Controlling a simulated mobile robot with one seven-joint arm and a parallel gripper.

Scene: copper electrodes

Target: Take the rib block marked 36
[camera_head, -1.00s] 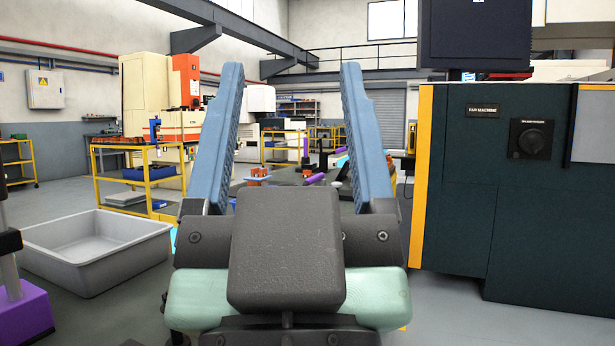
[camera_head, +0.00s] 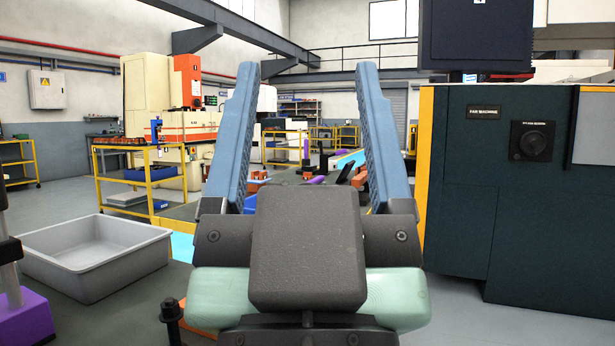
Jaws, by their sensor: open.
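My gripper (camera_head: 307,75) fills the middle of the view with its two blue fingers wide apart and nothing between them. Beyond it, a copper-coloured block (camera_head: 358,176) shows low between the fingers, partly cut off by my right finger and the gripper body. Another copper-coloured piece (camera_head: 258,176) shows beside the left finger. Both are small and partly hidden, and I cannot read a number on either. I cannot tell which, if any, is the rib block marked 36.
A grey open tray (camera_head: 95,262) stands at the left, apparently empty. A dark machine cabinet (camera_head: 470,200) with a yellow edge stands close at the right. A yellow-framed cart (camera_head: 150,180) is behind the tray. Most of the dark worktop is hidden by my gripper.

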